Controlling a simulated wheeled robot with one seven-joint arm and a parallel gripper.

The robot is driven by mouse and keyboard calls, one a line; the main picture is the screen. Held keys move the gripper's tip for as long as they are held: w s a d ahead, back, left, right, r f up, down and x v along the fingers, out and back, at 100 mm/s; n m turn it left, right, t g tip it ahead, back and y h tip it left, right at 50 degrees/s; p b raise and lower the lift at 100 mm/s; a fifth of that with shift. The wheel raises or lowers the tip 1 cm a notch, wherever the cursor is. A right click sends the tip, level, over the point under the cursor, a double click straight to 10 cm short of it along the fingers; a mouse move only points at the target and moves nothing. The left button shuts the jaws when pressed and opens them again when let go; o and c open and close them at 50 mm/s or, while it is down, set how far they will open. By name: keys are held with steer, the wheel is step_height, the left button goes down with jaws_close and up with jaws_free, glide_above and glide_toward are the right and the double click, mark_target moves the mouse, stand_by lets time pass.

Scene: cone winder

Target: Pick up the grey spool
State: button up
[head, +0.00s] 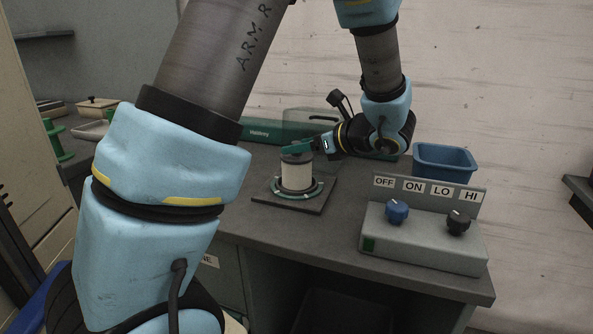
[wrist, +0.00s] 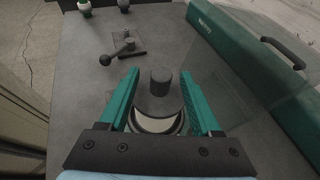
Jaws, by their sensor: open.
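The grey spool (head: 297,175) stands upright on a dark square base on the bench, with grey ends and a pale wound middle. A green ring surrounds its foot. My gripper (head: 299,148) is level at the spool's top, its green fingers reaching in from the right. In the wrist view, the spool (wrist: 161,101) shows its dark grey top and post between the two open fingers of my gripper (wrist: 159,74). I see a gap on each side of the post. The palm hides part of the spool's near side.
A control box (head: 424,238) with blue and black knobs stands at the bench's front right. A blue bin (head: 444,163) is behind it. A green machine housing (wrist: 250,60) with a clear panel is close on the right in the wrist view. A small lever (wrist: 122,50) lies farther along the bench.

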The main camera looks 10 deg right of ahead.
steer(key=x, duration=0.4)
steer(key=shift+w+a, duration=0.15)
steer(key=shift+w, duration=0.1)
jaws_close()
stand_by(1.2)
